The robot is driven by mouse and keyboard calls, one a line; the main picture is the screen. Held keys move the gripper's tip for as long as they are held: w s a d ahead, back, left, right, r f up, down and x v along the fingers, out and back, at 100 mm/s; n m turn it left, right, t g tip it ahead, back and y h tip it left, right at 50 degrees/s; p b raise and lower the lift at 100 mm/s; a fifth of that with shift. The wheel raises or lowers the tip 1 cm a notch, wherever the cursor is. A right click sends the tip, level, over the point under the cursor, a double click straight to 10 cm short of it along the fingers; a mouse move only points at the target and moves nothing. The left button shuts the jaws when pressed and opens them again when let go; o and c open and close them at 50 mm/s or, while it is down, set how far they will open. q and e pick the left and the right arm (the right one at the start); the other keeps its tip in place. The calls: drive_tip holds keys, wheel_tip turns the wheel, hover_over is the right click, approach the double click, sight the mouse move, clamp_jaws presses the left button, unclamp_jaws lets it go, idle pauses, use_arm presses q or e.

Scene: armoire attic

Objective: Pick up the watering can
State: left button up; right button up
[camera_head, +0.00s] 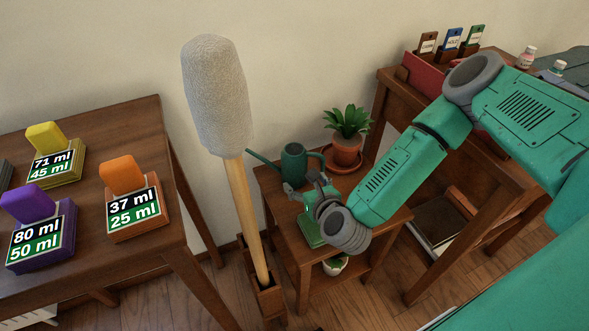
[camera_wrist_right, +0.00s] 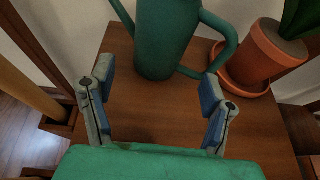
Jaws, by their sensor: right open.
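The green watering can (camera_head: 294,163) stands upright on a small wooden side table (camera_head: 379,225) against the wall. Its spout points up and left, and its handle is on the right. In the right wrist view the can (camera_wrist_right: 165,42) stands just ahead of my right gripper (camera_wrist_right: 157,84). That gripper is open, with one blue-padded finger on each side and bare tabletop between them. In the head view my right gripper (camera_head: 316,187) is in front of the can and hides its lower part. No contact with the can is visible. My left gripper is out of view.
A potted plant (camera_head: 346,148) on a terracotta saucer stands close to the can's right; its pot (camera_wrist_right: 262,55) is near the handle. A tall post with a fuzzy grey top (camera_head: 217,95) rises left of the side table. A desk with colored stamps (camera_head: 128,190) is at left.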

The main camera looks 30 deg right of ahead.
sight(299, 175)
drive_tip(key=shift+x, duration=1.25)
drive_tip(key=b+x, duration=0.2)
drive_tip(key=x, duration=0.2)
drive_tip(key=shift+w+f, duration=0.15)
drive_tip(key=shift+w+d, duration=0.1)
drive_tip(key=shift+w, duration=0.15)
drive_tip(key=c, duration=1.2)
drive_tip(key=shift+c, duration=0.2)
